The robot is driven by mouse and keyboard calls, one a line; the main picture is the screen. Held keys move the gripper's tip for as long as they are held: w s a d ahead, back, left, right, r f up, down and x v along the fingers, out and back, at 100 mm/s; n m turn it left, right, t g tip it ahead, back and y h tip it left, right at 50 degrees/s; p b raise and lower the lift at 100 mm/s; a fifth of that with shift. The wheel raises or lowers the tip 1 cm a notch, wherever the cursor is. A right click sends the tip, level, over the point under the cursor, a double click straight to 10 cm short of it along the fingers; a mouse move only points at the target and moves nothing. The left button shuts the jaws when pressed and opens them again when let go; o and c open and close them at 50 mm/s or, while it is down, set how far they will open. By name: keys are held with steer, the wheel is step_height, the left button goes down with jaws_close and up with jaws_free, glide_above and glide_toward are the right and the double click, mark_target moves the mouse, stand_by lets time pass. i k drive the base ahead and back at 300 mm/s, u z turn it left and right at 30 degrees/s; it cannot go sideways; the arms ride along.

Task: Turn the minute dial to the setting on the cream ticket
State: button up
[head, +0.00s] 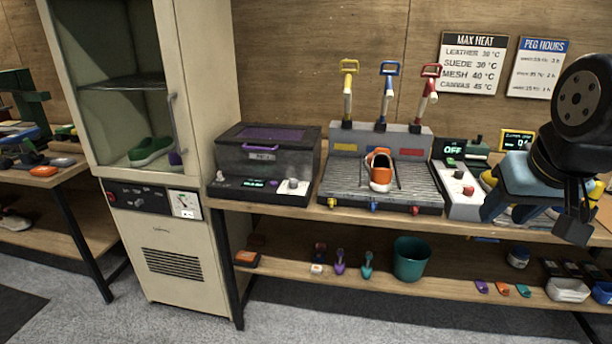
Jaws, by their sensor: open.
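A grey round dial (293,183) sits on the white front panel of a dark box with a purple lid inset (262,134); the box's green display is too small to read. Another control unit (462,187) has a red knob and a display reading OFF. I cannot tell which knob is the minute dial. I cannot pick out a cream ticket for certain. My gripper (574,225) hangs at the far right, pointing down in front of the bench, well away from the dark box. It looks empty; its fingers are dark and partly merge with my arm.
An orange sneaker (380,172) stands on a ribbed grey tray (338,181) with yellow, blue and red handled tools behind. A cream cabinet (218,90) holding green shoes stands left. A green bucket (410,258) sits on the lower shelf. Two signs (474,65) hang on the wall.

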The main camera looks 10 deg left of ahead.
mark_target(293, 182)
steer(key=i, duration=0.85)
steer(key=u, duration=0.05)
